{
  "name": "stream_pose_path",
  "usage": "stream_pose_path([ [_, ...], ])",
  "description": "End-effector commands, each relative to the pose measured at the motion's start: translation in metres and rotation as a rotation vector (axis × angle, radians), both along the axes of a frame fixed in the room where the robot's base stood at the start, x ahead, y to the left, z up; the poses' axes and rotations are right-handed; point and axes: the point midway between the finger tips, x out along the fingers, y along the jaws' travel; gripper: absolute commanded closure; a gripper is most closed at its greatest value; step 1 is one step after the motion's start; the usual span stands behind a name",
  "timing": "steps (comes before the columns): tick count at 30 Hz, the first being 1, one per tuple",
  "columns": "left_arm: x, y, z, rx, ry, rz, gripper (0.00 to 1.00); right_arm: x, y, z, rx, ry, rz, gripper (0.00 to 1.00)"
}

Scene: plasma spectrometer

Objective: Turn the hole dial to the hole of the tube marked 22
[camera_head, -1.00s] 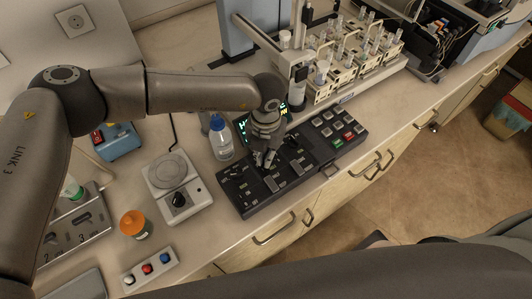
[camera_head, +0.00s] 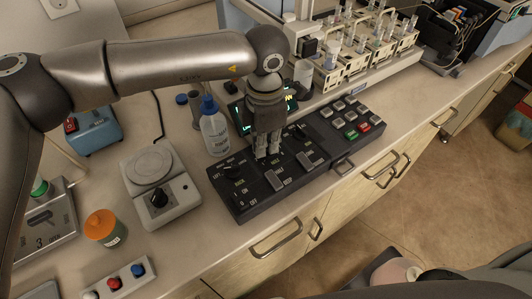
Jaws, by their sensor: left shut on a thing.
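The black control panel (camera_head: 240,206) lies on the bench, with knobs, slide switches and a block of keys at its right. My left gripper (camera_head: 268,156) points down at the panel's back part, left of the keys, its fingers shut on a small dial that they mostly hide. I cannot read this dial's label or its pointer. A green-lit display (camera_head: 238,113) behind the panel is partly covered by the gripper. Tubes stand in several white racks (camera_head: 331,80) behind the panel; their numbers are too small to read. My right gripper is not in view.
A wash bottle (camera_head: 214,133) stands close left of my left gripper. The bench front edge with drawer handles runs below the panel.

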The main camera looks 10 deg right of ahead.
Motion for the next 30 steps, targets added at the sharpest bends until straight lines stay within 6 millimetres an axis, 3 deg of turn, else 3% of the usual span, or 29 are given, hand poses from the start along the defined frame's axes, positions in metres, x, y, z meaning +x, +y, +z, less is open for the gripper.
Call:
stream_pose_path([
  [1,0.001,0.000,-0.005,-0.002,-0.003,-0.039,1.00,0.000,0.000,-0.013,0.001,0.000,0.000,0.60],
  [3,0.002,0.000,-0.005,-0.002,-0.003,-0.098,1.00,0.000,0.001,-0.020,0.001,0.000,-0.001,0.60],
  [12,0.003,0.000,-0.002,-0.002,-0.002,-0.297,1.00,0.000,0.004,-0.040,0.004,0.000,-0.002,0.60],
  [30,0.004,0.000,0.001,-0.002,-0.002,-0.406,1.00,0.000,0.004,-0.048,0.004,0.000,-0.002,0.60],
])
